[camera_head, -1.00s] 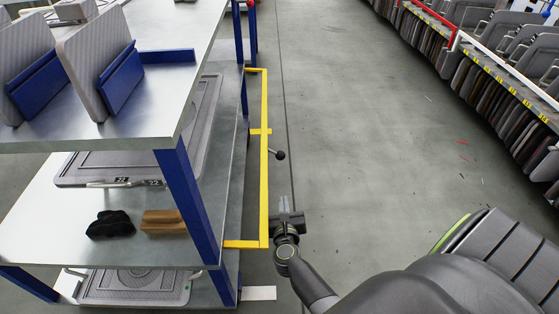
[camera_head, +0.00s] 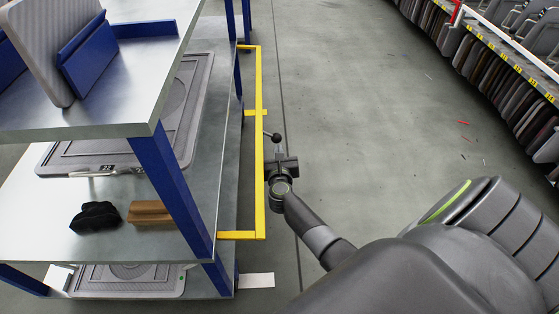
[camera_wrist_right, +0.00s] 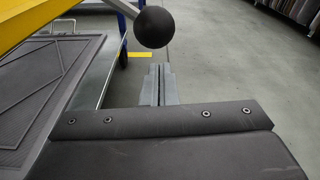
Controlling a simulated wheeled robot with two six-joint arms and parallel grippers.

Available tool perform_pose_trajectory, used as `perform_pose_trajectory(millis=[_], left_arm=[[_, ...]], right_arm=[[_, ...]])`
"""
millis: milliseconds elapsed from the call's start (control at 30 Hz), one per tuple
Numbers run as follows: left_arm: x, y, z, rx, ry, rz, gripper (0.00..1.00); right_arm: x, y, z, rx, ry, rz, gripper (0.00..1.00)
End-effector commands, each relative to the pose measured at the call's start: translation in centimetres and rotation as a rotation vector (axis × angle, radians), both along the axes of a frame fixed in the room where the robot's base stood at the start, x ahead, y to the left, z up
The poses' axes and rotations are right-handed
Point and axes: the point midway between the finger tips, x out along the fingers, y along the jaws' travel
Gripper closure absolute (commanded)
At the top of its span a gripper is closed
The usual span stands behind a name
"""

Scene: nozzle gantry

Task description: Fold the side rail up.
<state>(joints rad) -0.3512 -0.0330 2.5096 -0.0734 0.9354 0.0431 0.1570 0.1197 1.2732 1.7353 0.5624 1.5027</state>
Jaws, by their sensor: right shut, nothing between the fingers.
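The side rail is a yellow frame (camera_head: 259,85) standing out from the right side of the metal rack; its edge also shows at upper left in the right wrist view (camera_wrist_right: 38,20). A short lever with a black ball knob (camera_head: 276,138) sticks out from the rail. In the right wrist view the knob (camera_wrist_right: 154,27) is just beyond and above my fingertips. My right gripper (camera_head: 279,153) is shut and empty, close beside the rail's outer bar and just short of the knob. I cannot tell whether it touches either. My left gripper is out of view.
The rack (camera_head: 190,240) has blue posts and shelves with grey panels (camera_head: 75,160), a black object (camera_head: 96,217) and a brown block (camera_head: 149,212). Another rack (camera_head: 500,75) stands at far right.

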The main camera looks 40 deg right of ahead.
Motion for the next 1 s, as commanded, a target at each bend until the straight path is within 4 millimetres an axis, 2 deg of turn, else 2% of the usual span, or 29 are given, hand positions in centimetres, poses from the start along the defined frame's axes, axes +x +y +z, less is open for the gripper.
perform_pose_trajectory(millis=[33,133,600,1000], left_arm=[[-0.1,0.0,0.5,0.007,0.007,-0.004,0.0],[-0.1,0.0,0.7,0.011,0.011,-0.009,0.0],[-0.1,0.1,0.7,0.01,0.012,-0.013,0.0],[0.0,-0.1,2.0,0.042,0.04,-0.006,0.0]], right_arm=[[-0.1,0.1,1.0,0.002,-0.002,0.0,1.0],[-0.2,0.3,1.7,0.001,-0.001,-0.001,1.0],[-0.3,0.4,2.0,-0.002,0.001,-0.001,1.0],[-0.5,0.0,3.2,-0.06,0.036,-0.001,1.0]])
